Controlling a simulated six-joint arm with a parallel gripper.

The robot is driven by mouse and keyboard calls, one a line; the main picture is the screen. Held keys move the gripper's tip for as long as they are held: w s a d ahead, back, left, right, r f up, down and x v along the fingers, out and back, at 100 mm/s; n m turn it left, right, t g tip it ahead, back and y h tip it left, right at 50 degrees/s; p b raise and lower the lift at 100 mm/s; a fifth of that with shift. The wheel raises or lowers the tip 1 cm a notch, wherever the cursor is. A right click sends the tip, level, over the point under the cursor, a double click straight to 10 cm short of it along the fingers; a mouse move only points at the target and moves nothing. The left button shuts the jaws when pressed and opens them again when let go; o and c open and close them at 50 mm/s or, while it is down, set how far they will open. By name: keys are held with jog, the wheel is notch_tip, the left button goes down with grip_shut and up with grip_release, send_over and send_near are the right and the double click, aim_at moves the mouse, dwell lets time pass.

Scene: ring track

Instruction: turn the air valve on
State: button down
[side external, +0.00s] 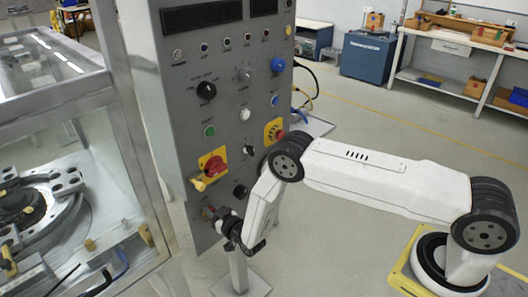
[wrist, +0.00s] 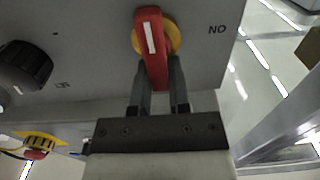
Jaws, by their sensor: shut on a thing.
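The air valve is a red handle (wrist: 152,50) with a white stripe on a round yellow base (wrist: 173,36), on the grey panel in the wrist view. The handle points down the picture, towards my gripper, with a slight tilt. An upside-down "ON" label (wrist: 217,30) is to its right. My gripper (wrist: 160,85) is shut on the handle's lower end, one finger on each side. In the side external view my gripper (side external: 225,224) is at the low part of the panel and hides most of the valve; only a little red shows there.
The control panel (side external: 222,100) carries several knobs and buttons. Above the valve are a red switch on yellow (side external: 213,166) and a red button on yellow (side external: 274,131). A black knob (wrist: 25,65) is left of the valve in the wrist view. A glazed machine enclosure (side external: 70,130) stands left.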

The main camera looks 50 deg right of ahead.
jog(key=shift+d+m, duration=0.1)
jog(key=shift+m, duration=0.2)
jog(key=shift+d+f+m, duration=0.35)
jog(key=shift+f+m, duration=0.05)
jog(key=shift+m, duration=2.45)
jog(key=shift+d+f+m, duration=0.4)
jog(key=shift+m, duration=2.5)
jog(key=shift+d+f+m, duration=0.35)
jog(key=shift+f+m, duration=0.05)
jog(key=shift+m, duration=2.45)
jog(key=c, duration=0.6)
grip_release()
